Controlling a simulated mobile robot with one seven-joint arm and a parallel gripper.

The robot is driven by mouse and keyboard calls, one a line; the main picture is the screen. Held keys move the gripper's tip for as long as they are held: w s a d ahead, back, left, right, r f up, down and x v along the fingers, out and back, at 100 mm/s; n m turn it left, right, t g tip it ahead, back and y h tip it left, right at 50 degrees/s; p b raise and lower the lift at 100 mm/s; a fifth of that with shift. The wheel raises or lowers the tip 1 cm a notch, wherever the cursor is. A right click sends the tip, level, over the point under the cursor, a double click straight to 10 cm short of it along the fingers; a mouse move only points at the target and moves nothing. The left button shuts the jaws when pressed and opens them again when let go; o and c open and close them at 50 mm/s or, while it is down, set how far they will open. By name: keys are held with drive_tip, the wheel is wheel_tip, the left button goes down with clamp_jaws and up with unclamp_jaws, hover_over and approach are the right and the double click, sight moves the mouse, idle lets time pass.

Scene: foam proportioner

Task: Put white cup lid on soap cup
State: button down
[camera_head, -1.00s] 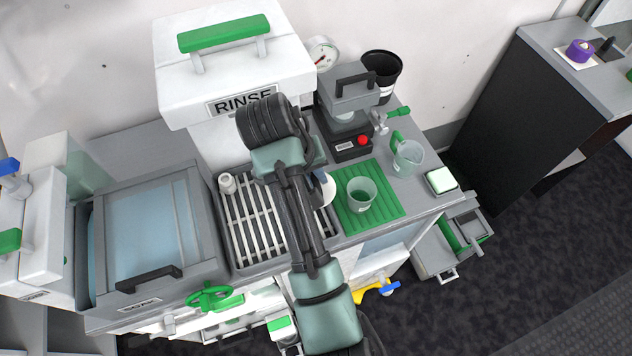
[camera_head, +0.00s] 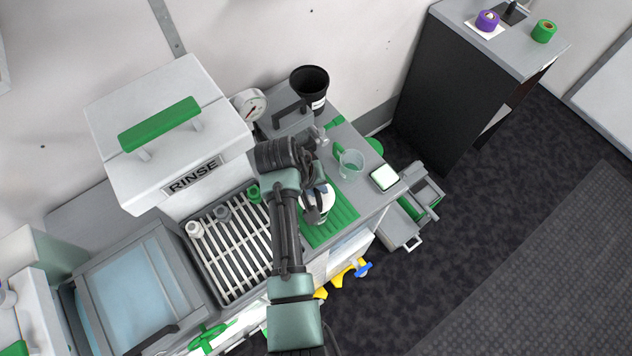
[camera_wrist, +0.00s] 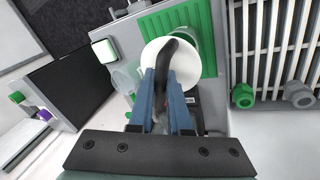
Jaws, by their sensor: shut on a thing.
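My gripper (camera_wrist: 167,95) is shut on the dark curved handle of the white cup lid (camera_wrist: 183,62), seen in the wrist view. In the head view the lid (camera_head: 318,201) shows partly behind my arm, over the green mat (camera_head: 338,224). The clear soap cup (camera_wrist: 192,35) shows only in part past the lid's edge in the wrist view. The lid lies over or very near the cup's mouth; I cannot tell whether it touches the rim or is seated.
A clear pitcher (camera_head: 349,165) with a green handle stands behind the mat. The slatted drain rack (camera_head: 232,262) is to the left. The RINSE machine (camera_head: 170,140) and a black cup (camera_head: 310,88) stand behind.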

sight(317, 197)
drive_tip(key=shift+f+b, duration=2.05)
drive_tip(key=shift+f, duration=0.4)
drive_tip(key=shift+r+p, duration=0.1)
drive_tip(key=shift+p, duration=0.3)
drive_tip(key=shift+f+b, duration=0.5)
drive_tip(key=shift+f, duration=0.15)
drive_tip(key=c, duration=1.1)
unclamp_jaws()
drive_tip(key=shift+c, duration=0.2)
drive_tip(key=p+v, duration=1.1)
